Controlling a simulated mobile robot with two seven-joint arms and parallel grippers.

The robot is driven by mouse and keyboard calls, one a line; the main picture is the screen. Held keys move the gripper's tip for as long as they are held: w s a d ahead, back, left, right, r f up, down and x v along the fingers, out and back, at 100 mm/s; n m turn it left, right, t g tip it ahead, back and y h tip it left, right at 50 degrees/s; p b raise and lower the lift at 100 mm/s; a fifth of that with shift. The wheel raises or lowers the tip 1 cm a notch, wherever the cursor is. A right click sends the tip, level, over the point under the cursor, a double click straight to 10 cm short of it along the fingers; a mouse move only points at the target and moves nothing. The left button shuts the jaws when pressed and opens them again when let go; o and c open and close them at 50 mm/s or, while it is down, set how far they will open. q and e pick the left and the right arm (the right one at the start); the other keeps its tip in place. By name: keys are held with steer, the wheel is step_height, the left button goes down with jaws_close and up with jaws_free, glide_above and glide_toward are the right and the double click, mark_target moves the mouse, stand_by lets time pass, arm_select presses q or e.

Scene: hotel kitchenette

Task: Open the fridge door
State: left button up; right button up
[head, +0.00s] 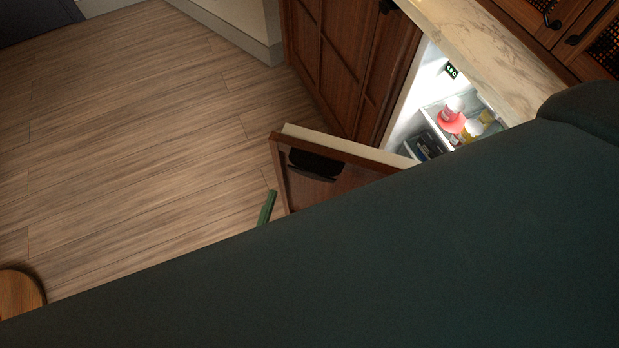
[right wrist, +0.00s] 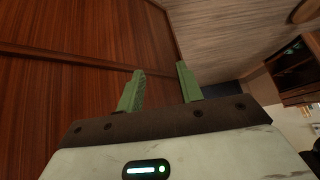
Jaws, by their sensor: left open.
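The fridge door (head: 340,150) is a brown wooden panel with a pale inner edge, and it stands part-way open. Its black handle (head: 315,164) is on the outer face. The lit fridge interior (head: 408,125) shows behind it, with food on the shelves. My right gripper (right wrist: 160,72) is open and empty in the right wrist view, near a wooden panel.
A marble countertop (head: 500,45) runs above the fridge. Wooden cabinet fronts (head: 345,50) stand beside it. The wooden floor (head: 130,130) on the left is mostly clear. A round wooden top (head: 18,292) is at the lower left. My arm hides the lower right.

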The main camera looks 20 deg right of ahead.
mark_target(312, 176)
arm_select(q)
steer(key=x, duration=0.5)
steer(key=shift+w+d+r+p, duration=0.15)
steer(key=shift+w+d+p, duration=0.1)
steer(key=shift+p, duration=0.15)
arm_select(e)
steer(key=shift+s+r, duration=0.15)
steer(key=shift+r, duration=0.1)
